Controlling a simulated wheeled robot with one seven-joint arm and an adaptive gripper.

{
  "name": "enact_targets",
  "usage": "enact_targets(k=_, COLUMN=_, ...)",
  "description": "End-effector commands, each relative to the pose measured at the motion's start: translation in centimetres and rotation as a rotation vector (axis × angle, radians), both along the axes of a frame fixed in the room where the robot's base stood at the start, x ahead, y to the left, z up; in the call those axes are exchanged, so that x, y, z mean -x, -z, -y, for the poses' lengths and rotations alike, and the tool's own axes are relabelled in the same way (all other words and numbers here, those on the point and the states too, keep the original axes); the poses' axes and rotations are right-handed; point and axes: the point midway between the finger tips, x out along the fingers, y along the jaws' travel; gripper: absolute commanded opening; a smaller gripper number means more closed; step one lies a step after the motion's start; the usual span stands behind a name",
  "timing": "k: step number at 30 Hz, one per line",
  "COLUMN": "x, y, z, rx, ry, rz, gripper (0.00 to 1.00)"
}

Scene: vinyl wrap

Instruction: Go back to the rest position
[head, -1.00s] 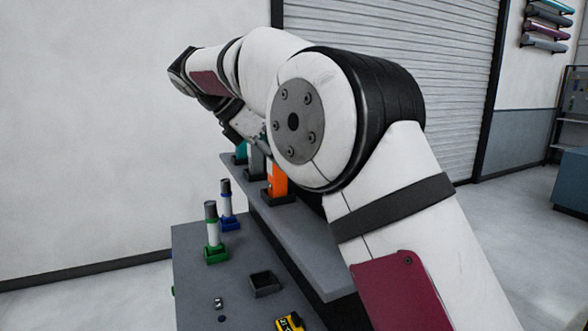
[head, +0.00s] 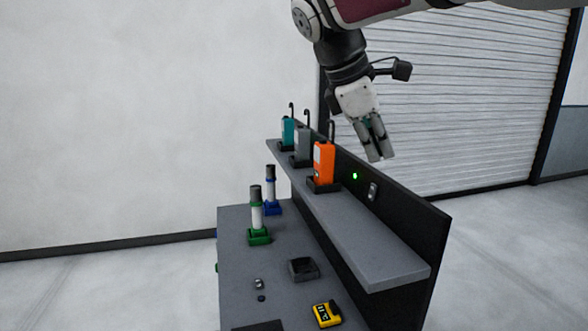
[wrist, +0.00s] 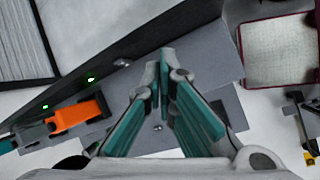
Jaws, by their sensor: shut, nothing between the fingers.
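My gripper (head: 376,158) hangs from the arm at the upper right of the head view, fingers pointing down. It is shut with nothing in it. It is in the air above the bench's upper shelf, to the right of the orange device (head: 324,163). In the wrist view my gripper's fingers (wrist: 166,62) come together at the middle, over the grey shelf (wrist: 225,105). The orange device also shows at the left of the wrist view (wrist: 76,115), apart from the fingers.
A teal device (head: 287,131) and a grey device (head: 302,143) stand on the shelf beside the orange one. Below are green-based (head: 257,215) and blue-based (head: 270,192) cylinders, an empty black tray (head: 303,269) and a yellow device (head: 326,314). The shelf's right part is bare.

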Motion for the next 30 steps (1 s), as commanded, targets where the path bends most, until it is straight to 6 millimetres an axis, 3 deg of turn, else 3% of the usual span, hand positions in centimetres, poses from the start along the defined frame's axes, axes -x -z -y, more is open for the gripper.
enact_targets(k=1, x=1.9, y=0.0, z=1.0, rx=-0.047, ry=0.055, rz=0.037, gripper=0.00)
enact_targets(k=8, x=9.6, y=2.1, z=3.4, rx=-0.292, ry=0.347, rz=0.203, gripper=0.00)
enact_targets(k=18, x=20.4, y=8.3, z=4.5, rx=-0.670, ry=0.846, rz=0.421, gripper=0.00)
enact_targets(k=24, x=24.0, y=11.6, z=4.2, rx=-0.827, ry=1.067, rz=0.497, gripper=0.00)
enact_targets(k=30, x=24.9, y=12.7, z=4.1, rx=-0.878, ry=1.142, rz=0.519, gripper=0.00)
